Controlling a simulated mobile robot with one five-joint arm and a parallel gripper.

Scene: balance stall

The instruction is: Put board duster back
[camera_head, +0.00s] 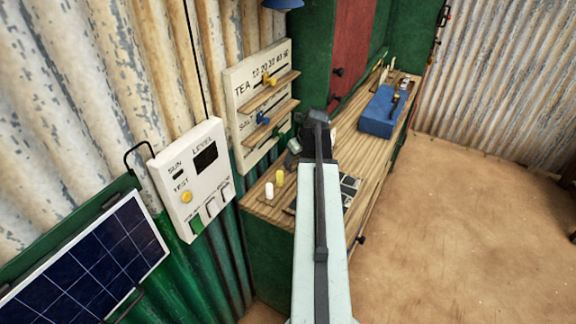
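My pale arm reaches up from the bottom centre over the wooden counter (262,207). My gripper (317,122) is the dark end of it, and it points away from me, so its fingers are hidden. I cannot see whether it holds anything. I cannot make out a board duster for certain. A small grey-green object (293,148) is just left of the gripper, partly hidden by the arm.
A blue box (378,117) with a dark and yellow item on it stands farther along the counter. White and yellow cylinders (269,190) stand at its near left. A switch panel (195,180) and a solar panel (90,262) are left. The brown floor (470,220) at right is clear.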

